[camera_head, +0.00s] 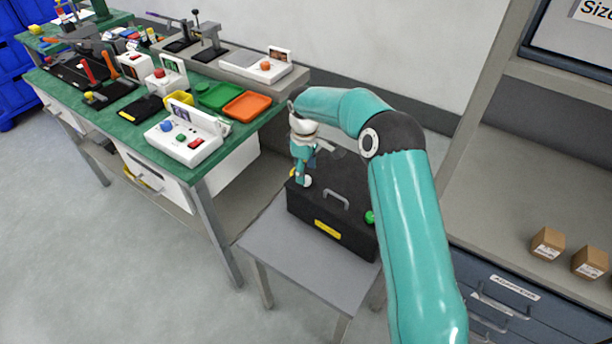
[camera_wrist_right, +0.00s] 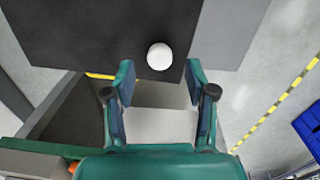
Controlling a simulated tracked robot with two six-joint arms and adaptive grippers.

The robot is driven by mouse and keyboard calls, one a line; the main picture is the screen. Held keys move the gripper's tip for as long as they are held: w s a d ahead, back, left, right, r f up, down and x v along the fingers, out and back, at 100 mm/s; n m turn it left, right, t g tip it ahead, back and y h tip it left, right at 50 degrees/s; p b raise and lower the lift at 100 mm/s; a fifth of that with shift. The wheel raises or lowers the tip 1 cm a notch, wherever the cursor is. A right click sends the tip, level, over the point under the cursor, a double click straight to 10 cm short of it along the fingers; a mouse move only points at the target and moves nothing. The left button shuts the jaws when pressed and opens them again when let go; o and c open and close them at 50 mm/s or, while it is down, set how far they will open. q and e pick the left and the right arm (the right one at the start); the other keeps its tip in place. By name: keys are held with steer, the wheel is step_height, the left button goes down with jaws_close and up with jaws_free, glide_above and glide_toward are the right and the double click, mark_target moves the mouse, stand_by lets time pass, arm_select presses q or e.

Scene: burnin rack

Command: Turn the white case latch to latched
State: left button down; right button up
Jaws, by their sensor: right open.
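A black case (camera_head: 330,205) with a grey handle (camera_head: 335,198) stands on a small grey table. The round white latch (camera_head: 306,181) is near the case's left end. In the right wrist view the white latch (camera_wrist_right: 159,57) lies on the dark case face (camera_wrist_right: 100,35), just beyond the fingertips and roughly centred between them. My right gripper (camera_head: 300,172) points down at the latch. In the right wrist view its fingers (camera_wrist_right: 160,84) are apart with nothing between them. The latch's turned position cannot be read. My left gripper is not in view.
A green knob (camera_head: 370,217) is on the case's right end, beside my right arm. A yellow label (camera_head: 327,230) is on its front. The small table (camera_head: 280,245) is bare at the front left. A green-topped workbench (camera_head: 120,130) with devices and trays stands left; shelving (camera_head: 500,190) stands right.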

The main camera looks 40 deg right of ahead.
step_height(320, 180, up, 9)
steer(key=shift+a+f, duration=0.15)
steer(key=shift+s, duration=0.1)
stand_by(0.4)
